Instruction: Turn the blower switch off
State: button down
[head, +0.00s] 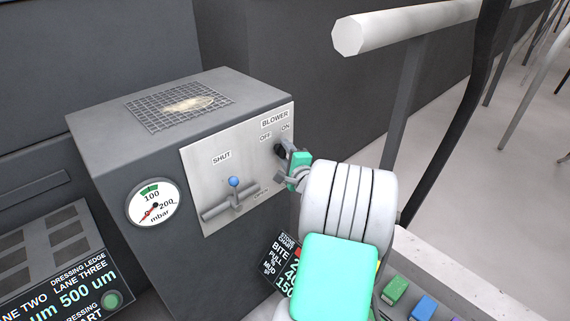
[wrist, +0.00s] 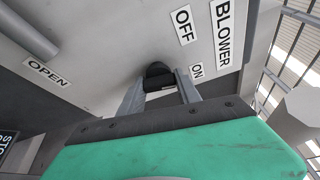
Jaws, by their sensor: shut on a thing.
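The blower switch (head: 281,151) is a black knob on the light metal panel (head: 213,179), under the BLOWER label with OFF on the left and ON on the right. My gripper (head: 289,160) reaches it from the right and is shut on it. The switch (wrist: 158,72) also shows in the wrist view, between the two grey fingers of my gripper (wrist: 160,84). OFF and ON labels stand above it there. My fingers partly hide the switch, so its exact setting is hard to tell.
A blue-tipped lever (head: 233,184) with SHUT and OPEN labels sits left of the switch. A pressure gauge (head: 153,203) and a mesh grate (head: 179,104) are on the same box. A white rail (head: 430,24) stands to the upper right. Coloured buttons (head: 394,291) lie at lower right.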

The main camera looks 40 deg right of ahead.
jog(key=n+b, duration=0.2)
jog(key=b, duration=0.2)
jog(key=f+n+t+b, duration=0.1)
jog(key=n+b, duration=0.1)
jog(key=b, duration=0.3)
jog(key=n+t+h+b, duration=0.1)
jog(key=n+b, duration=0.1)
jog(key=b, duration=0.2)
jog(key=shift+f+b, duration=0.15)
jog(key=shift+b, duration=0.2)
jog(key=n+b, duration=0.1)
jog(key=b, duration=0.1)
jog(key=n+t+b, duration=0.1)
jog(key=b, duration=0.1)
jog(key=n+b, duration=0.1)
jog(key=b, duration=0.2)
jog(key=shift+r+n+t+y, duration=0.25)
jog(key=shift+n+t+y, duration=0.05)
jog(key=shift+n+y, duration=0.1)
jog(key=shift+r+n+b, duration=0.2)
jog(key=shift+n+b, duration=0.1)
jog(key=shift+b, duration=0.35)
jog(key=shift+r, duration=0.15)
jog(key=c, duration=0.8)
grip_release()
jog(key=shift+t, duration=0.3)
jog(key=shift+c, duration=0.2)
jog(key=v, duration=0.7)
jog(key=shift+s, duration=0.4)
jog(key=shift+a, duration=0.1)
